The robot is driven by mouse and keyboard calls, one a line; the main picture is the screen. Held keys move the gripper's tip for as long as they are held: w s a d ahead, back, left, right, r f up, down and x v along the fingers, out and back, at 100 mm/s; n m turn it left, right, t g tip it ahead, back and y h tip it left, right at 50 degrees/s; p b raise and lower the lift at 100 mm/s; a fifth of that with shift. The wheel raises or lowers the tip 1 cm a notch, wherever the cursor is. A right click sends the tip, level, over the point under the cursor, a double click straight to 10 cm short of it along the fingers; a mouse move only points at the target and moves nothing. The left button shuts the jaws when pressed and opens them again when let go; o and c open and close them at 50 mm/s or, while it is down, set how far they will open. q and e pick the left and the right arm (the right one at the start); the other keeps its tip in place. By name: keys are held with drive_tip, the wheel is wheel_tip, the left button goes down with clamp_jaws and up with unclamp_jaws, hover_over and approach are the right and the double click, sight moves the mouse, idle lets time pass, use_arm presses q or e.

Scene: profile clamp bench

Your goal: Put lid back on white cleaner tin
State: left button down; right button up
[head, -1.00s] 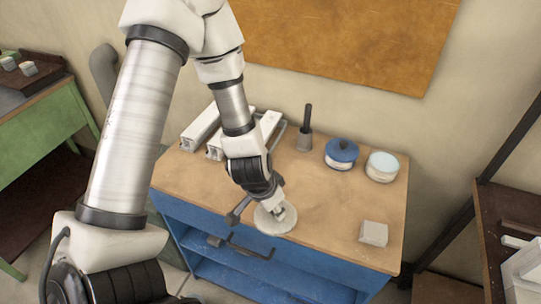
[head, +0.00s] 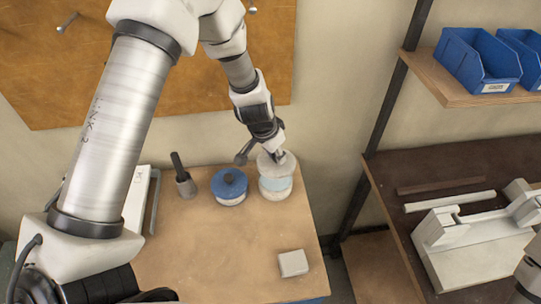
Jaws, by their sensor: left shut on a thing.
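The white cleaner tin (head: 275,193) stands at the back right of the bench, its pale blue top partly showing. My left gripper (head: 277,157) is shut on the grey-white round lid (head: 287,167). The lid is held at the tin's top and covers the far part of its pale blue top from view. The near part of that top shows below the lid's edge, so the lid does not look seated. I cannot tell how large the gap is. My right gripper is not in view.
A blue-lidded tin (head: 229,190) stands close to the left of the white tin. A dark-handled brush (head: 184,178) is farther left. A pale block (head: 293,263) lies near the right edge of the wooden bench (head: 220,250). The bench middle is clear.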

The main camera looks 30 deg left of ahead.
sight(272, 164)
use_arm(q)
drive_tip(key=shift+s+d+f+b, duration=0.1)
drive_tip(key=shift+s+f+b, duration=0.05)
drive_tip(key=shift+f+b, duration=0.3)
drive_tip(key=shift+s+d+f+b, duration=0.1)
drive_tip(key=shift+s+f+b, duration=0.05)
drive_tip(key=shift+f+b, duration=0.3)
drive_tip(key=b+x, duration=0.2)
drive_tip(key=x, duration=0.1)
drive_tip(key=shift+a+f+b, duration=0.3)
drive_tip(key=shift+a+b, duration=0.1)
drive_tip(key=shift+f+b, duration=0.25)
drive_tip(key=shift+b, duration=0.05)
drive_tip(key=shift+s, duration=0.15)
drive_tip(key=shift+s+d, duration=0.1)
drive_tip(key=shift+f+b, duration=0.2)
drive_tip(key=shift+b, duration=0.3)
idle(0.4)
